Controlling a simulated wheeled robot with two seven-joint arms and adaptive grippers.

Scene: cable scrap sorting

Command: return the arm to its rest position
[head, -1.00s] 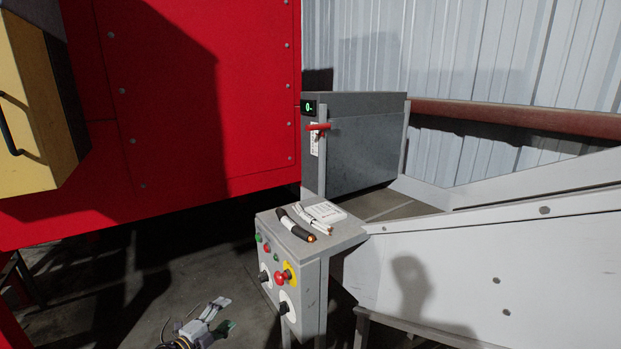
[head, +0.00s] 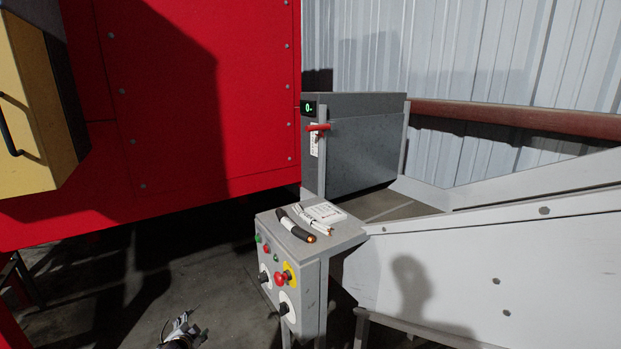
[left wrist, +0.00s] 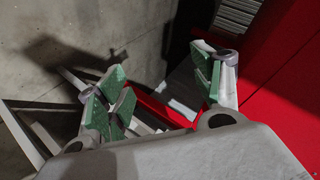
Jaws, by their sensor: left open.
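My left gripper (head: 186,328) shows at the bottom edge of the head view, low in front of the control box, with only its tip end in the picture. In the left wrist view its two green-padded fingers (left wrist: 162,95) stand wide apart with nothing between them. My right gripper is not in either view.
A grey control box (head: 345,235) carries a black cable piece (head: 297,230), a white cable piece (head: 313,220), knobs and a red button (head: 280,279). A white metal chute (head: 520,250) is at right, a red machine (head: 190,90) at left. Dark floor (head: 225,295) lies open between.

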